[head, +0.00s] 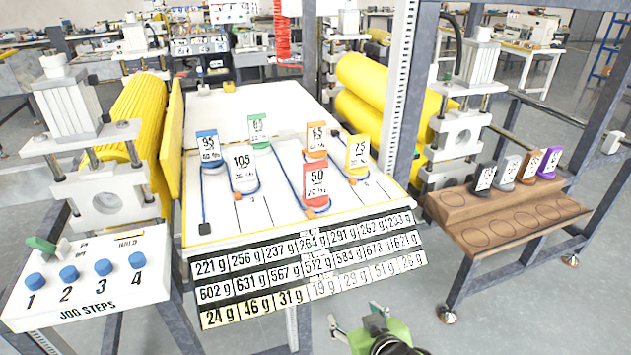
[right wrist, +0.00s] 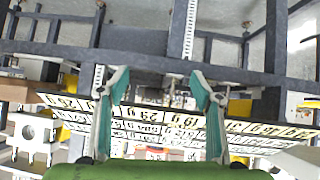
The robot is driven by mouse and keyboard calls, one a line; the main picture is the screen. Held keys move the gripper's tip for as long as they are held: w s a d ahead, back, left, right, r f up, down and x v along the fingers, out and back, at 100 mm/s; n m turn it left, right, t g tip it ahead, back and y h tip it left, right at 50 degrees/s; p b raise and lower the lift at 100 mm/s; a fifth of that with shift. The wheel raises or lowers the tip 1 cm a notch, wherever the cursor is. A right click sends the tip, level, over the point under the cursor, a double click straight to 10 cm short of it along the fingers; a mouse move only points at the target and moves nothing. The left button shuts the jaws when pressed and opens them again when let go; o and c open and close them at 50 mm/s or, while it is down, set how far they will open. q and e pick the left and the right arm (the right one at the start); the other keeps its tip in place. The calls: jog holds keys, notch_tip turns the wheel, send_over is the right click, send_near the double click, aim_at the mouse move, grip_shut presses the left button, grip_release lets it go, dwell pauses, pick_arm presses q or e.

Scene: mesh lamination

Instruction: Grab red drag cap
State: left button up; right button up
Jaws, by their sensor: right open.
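The red drag cap (head: 316,180), marked 50, stands on the white table (head: 221,232), near its front edge right of the middle. An orange cap (head: 316,137) stands behind it and a yellow cap (head: 357,150) to its right rear. My right gripper (head: 357,316) is open and empty in front of the table, below the rows of gram labels, apart from the red cap. In the right wrist view, its two teal fingers (right wrist: 158,78) are spread with the label strips behind them. My left gripper is not in view.
Blue (head: 209,146), white (head: 243,168) and green (head: 259,129) caps stand left of the red one, with blue cords on the table. A wooden rack (head: 470,205) with several caps is at right. A jog-step panel (head: 95,275) is at left. A metal post (head: 400,95) rises right of the table.

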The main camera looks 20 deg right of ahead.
jog(key=shift+t, duration=0.6)
jog(key=r, duration=0.6)
jog(key=shift+w+r, duration=0.1)
jog(key=shift+w, duration=0.3)
jog(key=t+y, duration=0.1)
jog(key=t, duration=0.5)
send_near(317, 186)
jog(key=w+p, duration=0.1)
jog(key=w, duration=0.1)
jog(key=w+p, duration=0.1)
jog(key=w, duration=0.2)
jog(key=shift+a, duration=0.2)
jog(key=shift+w, duration=0.45)
jog(key=shift+w+p, duration=0.25)
jog(key=shift+p, duration=0.2)
jog(key=w+p, duration=0.1)
jog(key=w, duration=0.3)
jog(key=shift+d+p, duration=0.15)
jog(key=shift+p, duration=0.25)
jog(key=shift+w, duration=0.35)
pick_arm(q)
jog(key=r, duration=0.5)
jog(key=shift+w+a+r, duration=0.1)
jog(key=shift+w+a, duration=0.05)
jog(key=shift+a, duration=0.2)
